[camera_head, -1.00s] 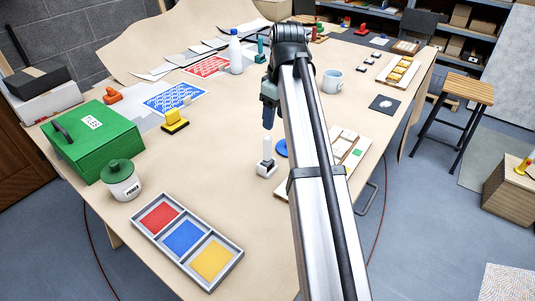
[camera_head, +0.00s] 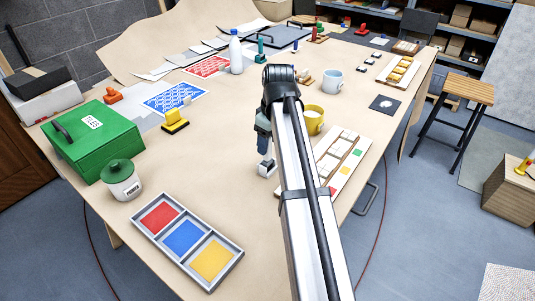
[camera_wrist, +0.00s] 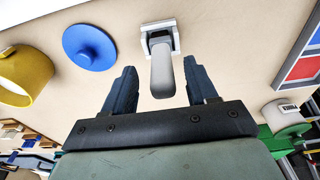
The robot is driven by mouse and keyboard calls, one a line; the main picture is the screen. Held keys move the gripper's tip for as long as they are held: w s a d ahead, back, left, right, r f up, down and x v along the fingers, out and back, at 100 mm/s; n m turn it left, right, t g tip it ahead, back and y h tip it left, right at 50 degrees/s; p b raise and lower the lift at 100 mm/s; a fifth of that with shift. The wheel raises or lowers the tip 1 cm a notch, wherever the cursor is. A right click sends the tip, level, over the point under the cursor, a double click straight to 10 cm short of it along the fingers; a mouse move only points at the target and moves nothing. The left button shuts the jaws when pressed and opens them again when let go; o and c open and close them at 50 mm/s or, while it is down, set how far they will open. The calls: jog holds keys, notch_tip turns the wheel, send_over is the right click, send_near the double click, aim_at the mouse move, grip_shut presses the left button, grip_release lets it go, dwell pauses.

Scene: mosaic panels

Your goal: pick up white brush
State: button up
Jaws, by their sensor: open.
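The white brush (camera_head: 266,169) stands upright on the table, right of the colour tray, mostly hidden by my gripper (camera_head: 264,146) in the head view. In the wrist view the brush has a white rectangular base (camera_wrist: 160,27) and a rounded pale handle (camera_wrist: 162,72) that points toward my gripper. My gripper (camera_wrist: 160,78) is open, with one dark finger on each side of the handle's end. Gaps show between the handle and both fingers, so it is not gripped.
A blue round lid with a knob (camera_wrist: 90,47) and a yellow mug (camera_head: 313,118) are near the brush. The tray with red, blue and yellow sections (camera_head: 217,270), a lidded jar (camera_head: 122,180) and a green box (camera_head: 95,142) lie left. A tile board (camera_head: 345,155) is right.

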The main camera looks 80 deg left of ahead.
aim_at(268, 154)
jog(key=f, duration=0.4)
jog(key=shift+s+a, duration=0.15)
jog(key=shift+s, duration=0.15)
jog(key=shift+c, duration=0.2)
jog(key=c, duration=1)
jog(key=shift+r, duration=0.15)
